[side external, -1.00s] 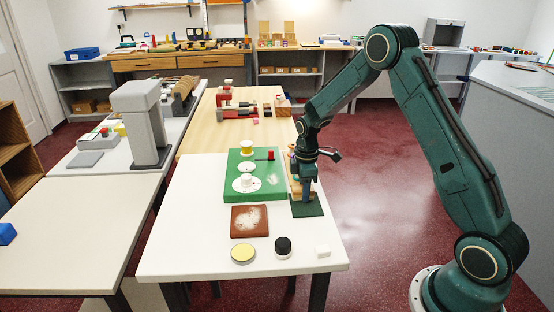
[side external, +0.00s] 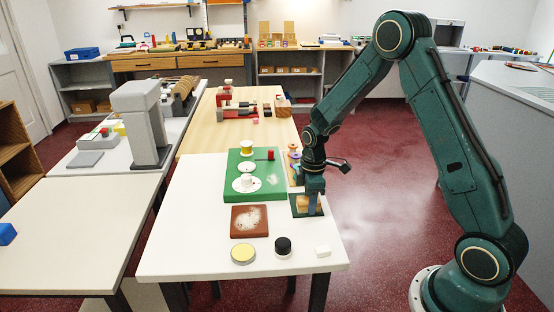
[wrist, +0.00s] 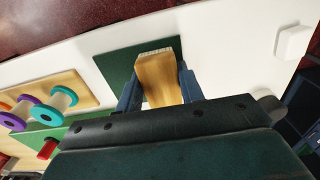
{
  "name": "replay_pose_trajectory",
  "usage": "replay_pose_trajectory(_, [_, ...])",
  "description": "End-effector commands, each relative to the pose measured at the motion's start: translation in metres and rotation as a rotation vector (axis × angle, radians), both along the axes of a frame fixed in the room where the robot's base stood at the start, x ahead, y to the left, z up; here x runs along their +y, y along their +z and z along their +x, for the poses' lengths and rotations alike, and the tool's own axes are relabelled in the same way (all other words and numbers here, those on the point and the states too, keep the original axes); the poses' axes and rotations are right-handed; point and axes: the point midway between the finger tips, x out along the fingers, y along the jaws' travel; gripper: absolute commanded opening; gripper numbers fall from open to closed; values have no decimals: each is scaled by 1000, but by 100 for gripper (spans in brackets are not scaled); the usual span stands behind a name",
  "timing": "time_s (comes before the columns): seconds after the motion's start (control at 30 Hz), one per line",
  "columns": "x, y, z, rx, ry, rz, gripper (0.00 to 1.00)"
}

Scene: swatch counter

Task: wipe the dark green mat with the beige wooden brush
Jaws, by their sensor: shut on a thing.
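The dark green mat (side external: 296,211) lies flat near the right edge of the white table. It also shows in the wrist view (wrist: 116,66), partly covered by the brush and my fingers. My gripper (side external: 312,194) is low over the mat, shut on the beige wooden brush (wrist: 158,76). In the side view the brush (side external: 304,203) shows as a tan block between the fingers, over the mat's middle. The brush's underside is hidden, so I cannot tell for sure whether it touches the mat.
A bright green board (side external: 232,186) with spools is left of the mat. A reddish-brown mat (side external: 237,231) with white powder lies in front of it. A yellow-topped tin (side external: 243,254), a black-capped jar (side external: 283,246) and a white block (side external: 322,251) stand near the front edge.

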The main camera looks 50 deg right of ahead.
Motion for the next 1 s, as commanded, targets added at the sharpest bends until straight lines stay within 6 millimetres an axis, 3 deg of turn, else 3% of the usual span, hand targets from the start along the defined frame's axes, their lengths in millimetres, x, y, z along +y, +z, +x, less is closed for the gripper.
replay_pose_trajectory(0.23, [13, 0, -13, 2, 0, 1, 16])
replay_pose_trajectory(1.0, [-37, -1, 37, 0, -2, 0, 16])
